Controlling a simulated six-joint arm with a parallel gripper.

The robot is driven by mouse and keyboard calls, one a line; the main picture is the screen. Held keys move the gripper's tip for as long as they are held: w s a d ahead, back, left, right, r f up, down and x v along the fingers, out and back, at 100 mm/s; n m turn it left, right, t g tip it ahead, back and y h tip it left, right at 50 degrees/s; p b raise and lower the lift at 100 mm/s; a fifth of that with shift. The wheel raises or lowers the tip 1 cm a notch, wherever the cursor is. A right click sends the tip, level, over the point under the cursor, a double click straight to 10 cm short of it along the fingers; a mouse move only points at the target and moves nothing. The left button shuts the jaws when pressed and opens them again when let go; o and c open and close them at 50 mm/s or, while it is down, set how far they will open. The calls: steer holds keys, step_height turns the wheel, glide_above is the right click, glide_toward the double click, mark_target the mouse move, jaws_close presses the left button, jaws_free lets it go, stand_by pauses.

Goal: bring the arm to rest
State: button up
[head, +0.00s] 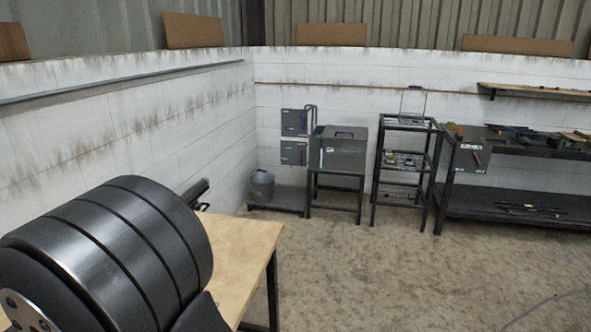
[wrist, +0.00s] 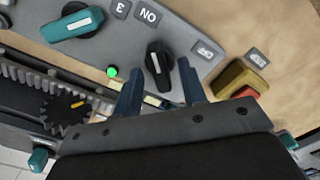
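My gripper (wrist: 160,75) shows in the wrist view with its two blue-grey fingers spread apart. A black rotary knob (wrist: 158,58) on a grey panel (wrist: 195,40) shows between and just beyond the fingertips. I see a gap on each side of the knob, and I cannot tell how far the tips are above the panel. Nothing is seen held. In the head view, a large black part of my arm fills the lower left, and the gripper cannot be made out there.
The panel carries a teal-and-white knob (wrist: 78,22), a lit green lamp (wrist: 112,72) and printed labels. A toothed rack (wrist: 35,78) and dark gear (wrist: 65,112) lie left. A yellow block (wrist: 238,78) with a red part is right. The wooden table (head: 245,240) stands beside open floor (head: 400,270).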

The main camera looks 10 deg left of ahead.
step_height(320, 180, up, 18)
step_height(320, 180, down, 18)
steer(key=shift+r, duration=0.2)
steer(key=shift+f+m, duration=0.25)
steer(key=shift+m, duration=0.05)
steer(key=m, duration=0.3)
steer(key=shift+m, duration=2.7)
